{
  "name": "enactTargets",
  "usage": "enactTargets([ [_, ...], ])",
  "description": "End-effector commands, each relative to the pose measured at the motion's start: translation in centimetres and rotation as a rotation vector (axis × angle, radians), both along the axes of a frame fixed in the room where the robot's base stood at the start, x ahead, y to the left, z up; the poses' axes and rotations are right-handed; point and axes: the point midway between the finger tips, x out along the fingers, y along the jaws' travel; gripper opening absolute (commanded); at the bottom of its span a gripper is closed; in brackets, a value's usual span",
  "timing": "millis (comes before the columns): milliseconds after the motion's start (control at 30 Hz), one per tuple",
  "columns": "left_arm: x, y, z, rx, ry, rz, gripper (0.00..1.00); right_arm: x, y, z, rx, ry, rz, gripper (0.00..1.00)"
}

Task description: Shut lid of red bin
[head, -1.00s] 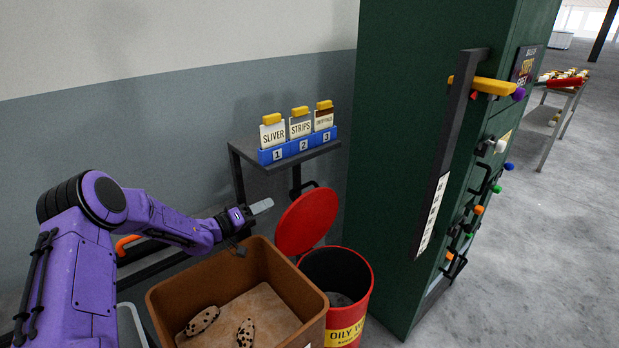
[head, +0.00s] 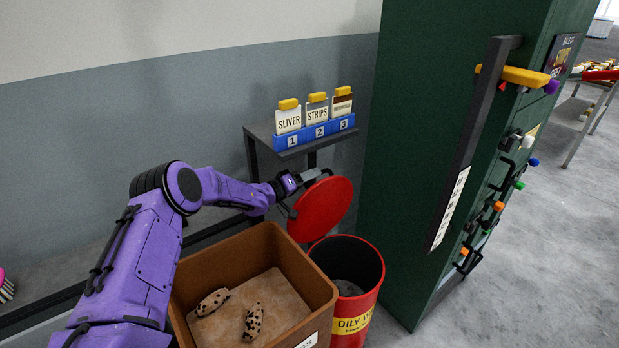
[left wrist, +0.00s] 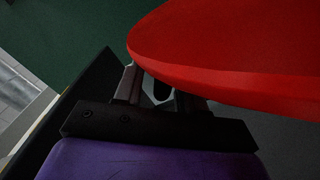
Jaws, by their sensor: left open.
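The red bin (head: 372,295) stands on the floor at the lower middle of the head view, with a yellow label on its front. Its round red lid (head: 324,212) stands raised and tilted at the back left of the bin, so the bin's mouth is open. My left gripper (head: 304,184) is open at the upper left edge of the lid. In the left wrist view, the lid (left wrist: 235,55) fills the upper right and partly covers the fingers (left wrist: 158,88). Contact with it cannot be told. My right gripper is not in view.
A brown box (head: 205,270) with speckled pieces inside stands left of the bin, below my left arm. A dark shelf (head: 262,130) with a blue numbered card holder (head: 305,137) is behind the lid. A green cabinet (head: 415,150) stands close on the right.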

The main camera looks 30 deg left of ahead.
Motion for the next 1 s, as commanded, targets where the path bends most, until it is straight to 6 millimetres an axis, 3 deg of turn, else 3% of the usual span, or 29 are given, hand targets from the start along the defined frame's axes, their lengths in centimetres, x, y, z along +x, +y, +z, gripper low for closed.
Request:
enactTargets([
  [67, 0.0, 0.0, 0.0, 0.0, 0.0, 0.0, 0.4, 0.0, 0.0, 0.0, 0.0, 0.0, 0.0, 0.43],
  [200, 0.0, 0.0, 0.0, 0.001, 0.0, 0.0, 0.0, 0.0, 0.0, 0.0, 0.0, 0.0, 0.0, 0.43],
  [567, -0.4, -0.6, 0.2, 0.026, -0.009, 0.0, 0.0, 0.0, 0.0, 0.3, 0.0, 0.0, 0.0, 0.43],
  [767, -1.4, -3.1, 0.3, 0.114, -0.047, -0.001, 0.0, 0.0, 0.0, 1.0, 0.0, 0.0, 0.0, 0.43],
  [1000, -3.2, -7.6, -0.5, 0.278, -0.115, -0.002, 0.0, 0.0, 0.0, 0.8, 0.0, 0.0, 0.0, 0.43],
])
